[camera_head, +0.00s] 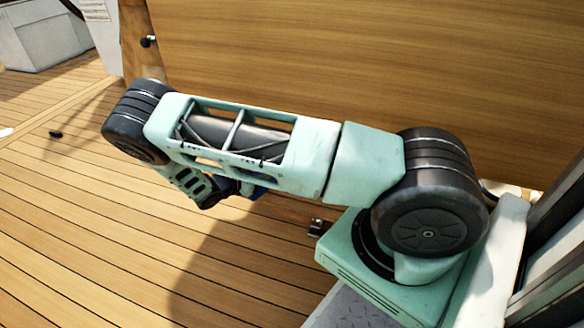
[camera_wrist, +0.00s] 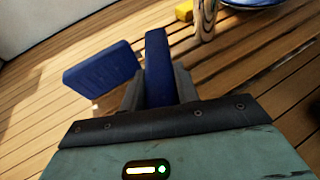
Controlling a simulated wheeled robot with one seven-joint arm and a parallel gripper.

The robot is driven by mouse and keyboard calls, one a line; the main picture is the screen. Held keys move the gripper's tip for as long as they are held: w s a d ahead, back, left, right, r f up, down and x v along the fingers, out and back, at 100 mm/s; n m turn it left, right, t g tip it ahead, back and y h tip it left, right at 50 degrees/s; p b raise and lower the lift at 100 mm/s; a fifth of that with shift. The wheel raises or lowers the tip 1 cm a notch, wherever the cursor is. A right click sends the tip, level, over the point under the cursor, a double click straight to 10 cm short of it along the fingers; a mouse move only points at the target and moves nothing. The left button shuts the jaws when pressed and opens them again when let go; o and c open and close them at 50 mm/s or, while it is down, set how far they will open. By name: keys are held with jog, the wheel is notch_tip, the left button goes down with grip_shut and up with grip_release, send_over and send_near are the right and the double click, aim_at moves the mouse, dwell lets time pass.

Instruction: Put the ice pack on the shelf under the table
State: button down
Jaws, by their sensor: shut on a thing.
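In the wrist view my gripper (camera_wrist: 159,88) is shut on a narrow dark blue slab (camera_wrist: 158,60), which I take to be the ice pack; it stands edge-on between the fingers and sticks out beyond them. A second, wider blue slab (camera_wrist: 103,70) is just left of the fingers, apart from the held one. In the head view my arm hides most of the gripper, and only a small blue patch (camera_head: 256,191) shows beneath it. The large wooden panel (camera_head: 370,80) behind my arm looks like the table. I cannot make out the shelf under it.
Slatted wood (camera_wrist: 40,125) lies below the gripper in the wrist view. In the head view the deck (camera_head: 90,230) at left is mostly clear.

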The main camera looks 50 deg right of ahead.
jog(key=b+x, duration=0.2)
jog(key=x, duration=0.2)
jog(key=r+b+x, duration=0.1)
jog(key=b+x, duration=0.1)
jog(key=x, duration=0.2)
jog(key=b+x, duration=0.2)
jog(key=x, duration=0.2)
jog(key=shift+d+r, duration=0.15)
jog(key=shift+d, duration=0.3)
jog(key=shift+f+b, duration=0.3)
jog(key=shift+b, duration=0.15)
jog(key=shift+f, duration=0.15)
jog(key=c, duration=1)
grip_release()
jog(key=shift+c, duration=0.2)
